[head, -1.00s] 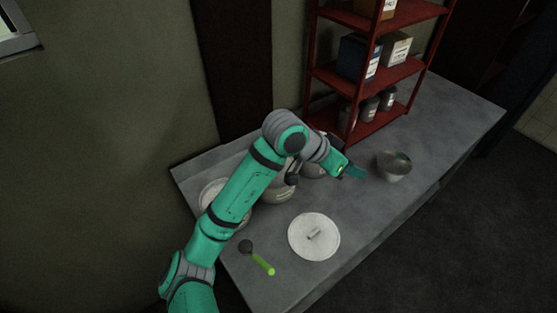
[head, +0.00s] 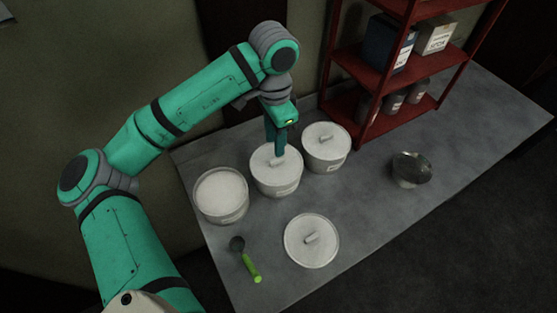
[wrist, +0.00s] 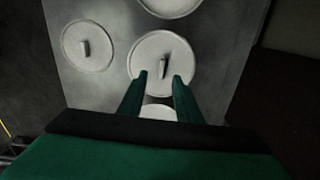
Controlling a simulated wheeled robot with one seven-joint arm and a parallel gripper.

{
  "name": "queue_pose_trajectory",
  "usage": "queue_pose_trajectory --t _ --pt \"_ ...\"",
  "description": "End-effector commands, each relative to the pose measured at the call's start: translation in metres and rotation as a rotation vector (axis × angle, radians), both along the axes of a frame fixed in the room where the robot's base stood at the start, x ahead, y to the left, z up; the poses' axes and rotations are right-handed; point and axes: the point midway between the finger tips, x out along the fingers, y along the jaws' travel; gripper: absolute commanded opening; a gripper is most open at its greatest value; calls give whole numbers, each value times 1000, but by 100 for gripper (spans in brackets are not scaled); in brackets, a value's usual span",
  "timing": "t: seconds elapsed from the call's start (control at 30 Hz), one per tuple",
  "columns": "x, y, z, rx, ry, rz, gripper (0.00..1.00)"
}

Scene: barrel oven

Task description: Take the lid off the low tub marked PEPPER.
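Three low white tubs stand in a row, their labels too small to read, so I cannot tell which is PEPPER. The left tub (head: 221,196) is uncovered and shows pale contents. The middle tub (head: 277,185) and the right tub (head: 328,163) wear white lids with bar handles. My gripper (head: 278,153) points down over the middle tub's lid (head: 264,160). In the wrist view my gripper (wrist: 162,76) is open, its fingertips apart on either side of that lid's handle (wrist: 161,67). Nothing is held.
A loose white lid (head: 311,253) lies on the grey table (head: 370,220) in front of the tubs. A green-handled scoop (head: 252,271) lies left of it. A metal bowl (head: 411,169) stands at right. A red shelf (head: 385,80) rises behind the right tub.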

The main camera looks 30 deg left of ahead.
Motion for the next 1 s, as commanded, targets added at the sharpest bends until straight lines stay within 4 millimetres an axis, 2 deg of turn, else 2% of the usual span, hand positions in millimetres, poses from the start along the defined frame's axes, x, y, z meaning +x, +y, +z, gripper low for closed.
queue_pose_trajectory --t 0.1,0.37,0.7,0.97,1.0 --pt "0 0 -16 -1 -1 0 31" --pt "2 1 -33 -1 -1 2 31" --pt "8 -2 -74 -1 -1 -5 31" --pt "8 -2 -77 -1 -2 -6 31" --pt "8 -2 -77 -1 -2 -5 26"
